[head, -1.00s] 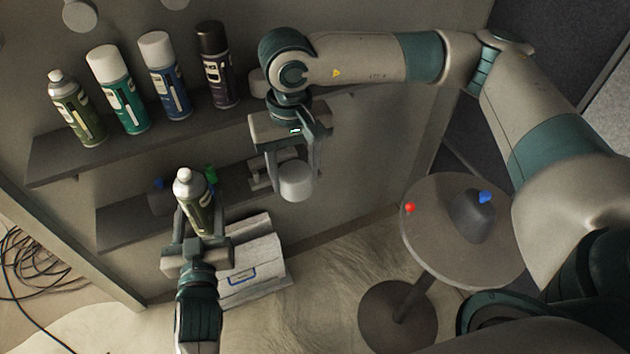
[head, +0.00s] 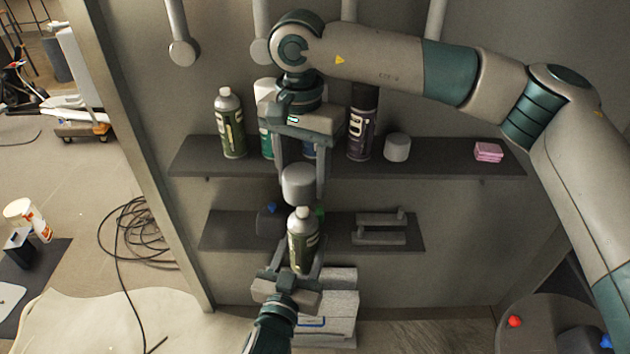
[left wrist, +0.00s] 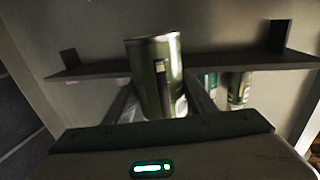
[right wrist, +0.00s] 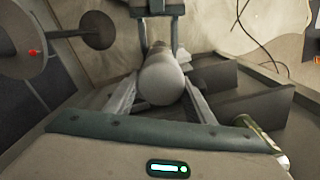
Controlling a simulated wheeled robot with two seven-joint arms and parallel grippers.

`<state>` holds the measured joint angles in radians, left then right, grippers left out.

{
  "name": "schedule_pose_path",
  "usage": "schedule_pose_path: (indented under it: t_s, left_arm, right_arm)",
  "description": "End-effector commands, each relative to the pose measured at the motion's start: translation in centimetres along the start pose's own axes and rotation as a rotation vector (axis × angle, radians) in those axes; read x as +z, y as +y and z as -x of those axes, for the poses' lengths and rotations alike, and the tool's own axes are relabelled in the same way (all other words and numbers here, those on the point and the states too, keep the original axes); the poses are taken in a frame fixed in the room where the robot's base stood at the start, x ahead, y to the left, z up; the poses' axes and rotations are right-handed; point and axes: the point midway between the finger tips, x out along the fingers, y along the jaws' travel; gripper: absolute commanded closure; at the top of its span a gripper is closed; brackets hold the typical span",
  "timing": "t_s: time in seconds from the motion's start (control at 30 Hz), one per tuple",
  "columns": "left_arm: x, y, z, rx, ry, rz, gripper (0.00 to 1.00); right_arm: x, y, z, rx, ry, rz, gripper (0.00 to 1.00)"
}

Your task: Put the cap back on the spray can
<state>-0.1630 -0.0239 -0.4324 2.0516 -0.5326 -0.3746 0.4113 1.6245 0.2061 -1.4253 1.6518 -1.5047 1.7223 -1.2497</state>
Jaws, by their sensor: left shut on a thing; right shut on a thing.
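A green spray can (head: 302,241) with a silver, uncapped top stands upright in my left gripper (head: 296,268). The left gripper is shut on the can's body, and the can also shows in the left wrist view (left wrist: 155,76). A light grey cap (head: 298,184) is held by my right gripper (head: 299,172), which is shut on it and points down. The cap also shows in the right wrist view (right wrist: 162,78). In the head view the cap appears just above the can's top. I cannot tell whether they touch.
An upper shelf (head: 455,155) behind holds another uncapped green can (head: 230,124), a dark can (head: 362,124), a loose grey cap (head: 397,147) and pink sponges (head: 488,152). A lower shelf (head: 225,232) holds a grey handled piece (head: 380,228). Grey boxes (head: 338,310) stand below.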

Motion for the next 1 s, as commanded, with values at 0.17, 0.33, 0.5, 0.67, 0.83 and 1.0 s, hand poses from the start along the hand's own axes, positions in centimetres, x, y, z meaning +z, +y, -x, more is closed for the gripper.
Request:
schedule_pose_path:
  t_s: [0.17, 0.33, 0.5, 0.67, 0.83, 1.0]
  left_arm:
    - [-0.1, 0.0, 0.0, 0.000, 0.001, 0.000, 0.81]
    - [-0.1, 0.0, 0.0, 0.000, 0.001, 0.000, 0.81]
    - [-0.1, 0.0, 0.0, 0.000, 0.001, 0.000, 0.81]
    - [-0.1, 0.0, 0.0, 0.000, 0.001, 0.000, 0.81]
    - [-0.1, 0.0, 0.0, 0.000, 0.001, 0.000, 0.81]
    - [-0.1, 0.0, 0.0, 0.000, 0.001, 0.000, 0.81]
  right_arm:
    - [0.0, 0.0, 0.0, 0.000, 0.000, 0.001, 0.69]
    - [0.0, 0.1, -0.1, 0.000, 0.000, 0.001, 0.69]
    - [0.0, 0.1, -0.4, 0.001, 0.000, 0.001, 0.69]
    - [0.0, 0.1, -1.1, 0.001, 0.000, 0.001, 0.69]
    - [0.0, 0.1, -2.0, 0.001, -0.001, 0.001, 0.69]
    - [-0.1, 0.1, -3.0, 0.000, -0.001, 0.000, 0.69]
